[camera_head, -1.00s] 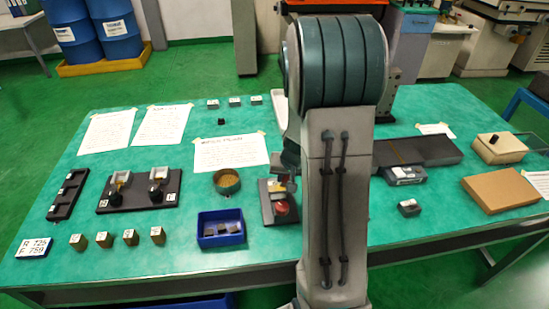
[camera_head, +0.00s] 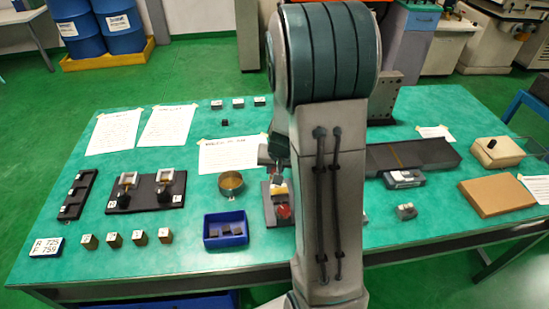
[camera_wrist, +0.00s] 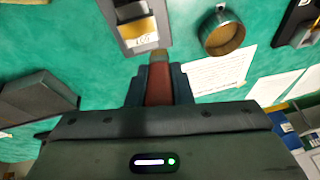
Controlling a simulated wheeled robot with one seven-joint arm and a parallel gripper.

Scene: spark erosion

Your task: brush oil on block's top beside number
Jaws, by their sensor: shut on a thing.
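My gripper (camera_wrist: 158,92) is shut on a brush with a red-brown handle (camera_wrist: 158,84). A block with a pale, marked face (camera_wrist: 146,40) sits in this fixture; I cannot read the mark. The tip looks close to the block, but I cannot tell whether they touch. In the head view the fixture with a red part (camera_head: 283,211) is partly hidden by my arm.
A blue bin (camera_head: 225,240) holds dark pieces. Several brass blocks (camera_head: 139,238) stand in a row at the front left. A dark two-station stand (camera_head: 146,194) is behind them. Paper sheets (camera_head: 233,155) lie behind the pot. A dark slab (camera_head: 412,154) lies at right.

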